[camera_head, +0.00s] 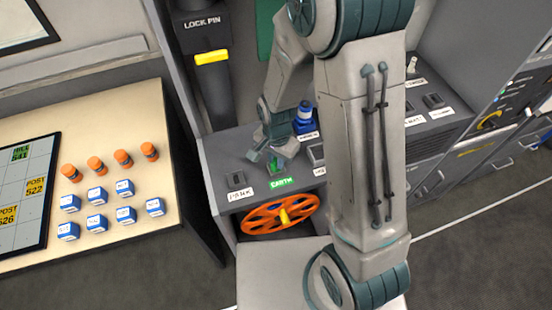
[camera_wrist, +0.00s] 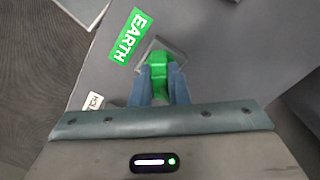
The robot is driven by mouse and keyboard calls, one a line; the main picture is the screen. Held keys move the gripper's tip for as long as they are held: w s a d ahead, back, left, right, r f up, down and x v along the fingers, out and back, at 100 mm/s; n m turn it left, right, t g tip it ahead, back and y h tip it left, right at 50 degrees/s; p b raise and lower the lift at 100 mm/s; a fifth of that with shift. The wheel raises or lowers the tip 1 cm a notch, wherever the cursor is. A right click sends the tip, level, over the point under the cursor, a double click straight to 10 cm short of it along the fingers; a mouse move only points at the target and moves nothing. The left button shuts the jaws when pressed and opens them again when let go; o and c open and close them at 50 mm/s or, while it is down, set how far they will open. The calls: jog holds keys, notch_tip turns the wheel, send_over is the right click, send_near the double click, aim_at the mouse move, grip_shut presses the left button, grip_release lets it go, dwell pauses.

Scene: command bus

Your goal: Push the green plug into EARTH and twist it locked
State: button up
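The green plug (camera_wrist: 158,64) is between my gripper's fingers (camera_wrist: 158,84) in the wrist view, with its front end at a grey socket (camera_wrist: 176,44) beside the green EARTH label (camera_wrist: 129,36). The fingers lie close along both sides of the plug, and my gripper looks shut on it. How deep the plug sits and how far it is turned cannot be told. In the head view my gripper (camera_head: 268,156) points down at the console just behind the EARTH label (camera_head: 282,183). A little of the green plug (camera_head: 272,166) shows below the fingers.
A blue plug (camera_head: 304,118) stands on the grey console behind my gripper. An orange wheel (camera_head: 280,214) is on the console's front, below EARTH. A table (camera_head: 130,240) at left holds several blue blocks and orange cylinders. A yellow lock-pin handle (camera_head: 211,57) is behind.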

jog(key=o, duration=0.4)
jog(key=shift+f, duration=0.1)
notch_tip(320, 180, up, 14)
jog(key=shift+f, duration=0.1)
dwell(0.5)
jog(key=s+d+r+n+t, duration=0.1)
jog(key=s+d+r+n, duration=0.1)
jog(key=s+d+r, duration=0.1)
jog(key=s+d+r+n+t, duration=0.1)
jog(key=s+d+r+n, duration=0.2)
jog(key=s+d, duration=0.1)
jog(key=s+d+r+n+t, duration=0.1)
jog(key=s+d+r+n, duration=0.1)
jog(key=s+d+r, duration=0.1)
jog(key=shift+s+d+r, duration=0.15)
jog(key=shift+s+d, duration=0.2)
